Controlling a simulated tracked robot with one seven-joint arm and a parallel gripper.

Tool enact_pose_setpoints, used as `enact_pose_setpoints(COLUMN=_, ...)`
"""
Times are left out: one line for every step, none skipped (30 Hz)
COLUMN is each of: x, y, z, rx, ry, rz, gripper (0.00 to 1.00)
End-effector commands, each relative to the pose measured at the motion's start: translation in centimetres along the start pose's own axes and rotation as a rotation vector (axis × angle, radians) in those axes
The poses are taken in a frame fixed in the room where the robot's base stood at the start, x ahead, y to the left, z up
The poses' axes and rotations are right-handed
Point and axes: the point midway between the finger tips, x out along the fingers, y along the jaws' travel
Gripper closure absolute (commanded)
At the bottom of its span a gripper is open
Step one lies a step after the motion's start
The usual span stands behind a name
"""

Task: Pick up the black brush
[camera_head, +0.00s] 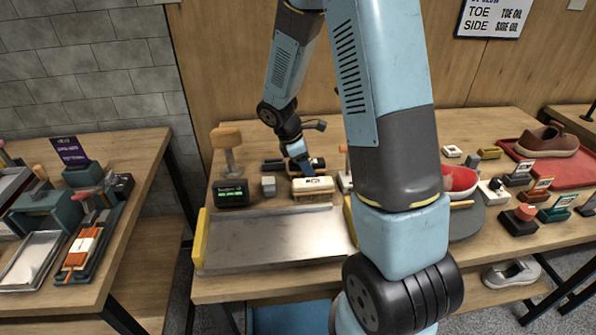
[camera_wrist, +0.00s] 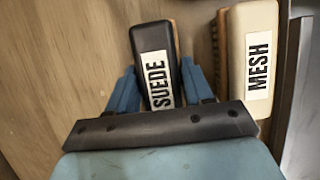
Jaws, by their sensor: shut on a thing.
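The black brush (camera_wrist: 157,62) carries a white SUEDE label and lies between the two blue fingers of my gripper (camera_wrist: 160,88) in the wrist view. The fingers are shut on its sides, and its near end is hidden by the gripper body. In the head view my gripper (camera_head: 302,164) reaches down at the back of the table, over the dark brush (camera_head: 318,163), which is partly covered by it. I cannot tell whether the brush is lifted off the table.
A cream MESH brush (camera_wrist: 250,60) lies close to the right. A small digital display (camera_head: 231,194), a grey block (camera_head: 268,186) and a metal tray (camera_head: 275,240) are nearby.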

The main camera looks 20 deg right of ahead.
Motion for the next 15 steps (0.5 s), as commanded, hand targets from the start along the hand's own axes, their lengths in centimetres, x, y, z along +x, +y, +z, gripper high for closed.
enact_pose_setpoints(x=0.00, y=0.00, z=0.01, rx=0.000, ry=0.000, rz=0.000, gripper=0.74)
enact_pose_setpoints(x=0.00, y=0.00, z=0.01, rx=0.000, ry=0.000, rz=0.000, gripper=0.77)
enact_pose_setpoints(x=0.00, y=0.00, z=0.01, rx=0.000, ry=0.000, rz=0.000, gripper=0.80)
enact_pose_setpoints(x=-0.01, y=0.01, z=0.01, rx=0.000, ry=0.000, rz=0.000, gripper=0.81)
enact_pose_setpoints(x=-0.01, y=0.01, z=0.01, rx=0.000, ry=0.000, rz=0.000, gripper=0.86)
enact_pose_setpoints(x=-0.01, y=0.01, z=0.02, rx=0.000, ry=0.000, rz=0.000, gripper=0.86)
enact_pose_setpoints(x=-0.01, y=0.01, z=0.02, rx=0.000, ry=0.000, rz=0.000, gripper=0.86)
enact_pose_setpoints(x=0.00, y=0.01, z=0.02, rx=0.000, ry=0.000, rz=0.000, gripper=0.86)
enact_pose_setpoints(x=-0.01, y=0.01, z=0.02, rx=0.000, ry=0.000, rz=0.000, gripper=0.86)
enact_pose_setpoints(x=-0.04, y=0.01, z=0.04, rx=0.001, ry=0.000, rz=0.000, gripper=0.86)
enact_pose_setpoints(x=-0.10, y=0.02, z=0.06, rx=0.001, ry=0.000, rz=0.000, gripper=0.86)
enact_pose_setpoints(x=-0.23, y=0.02, z=0.12, rx=0.001, ry=0.000, rz=0.001, gripper=0.86)
enact_pose_setpoints(x=-0.37, y=0.03, z=0.18, rx=0.002, ry=0.000, rz=0.001, gripper=0.86)
enact_pose_setpoints(x=-0.56, y=0.03, z=0.26, rx=0.002, ry=0.000, rz=0.001, gripper=0.86)
enact_pose_setpoints(x=-0.88, y=0.04, z=0.40, rx=0.003, ry=0.000, rz=0.001, gripper=0.86)
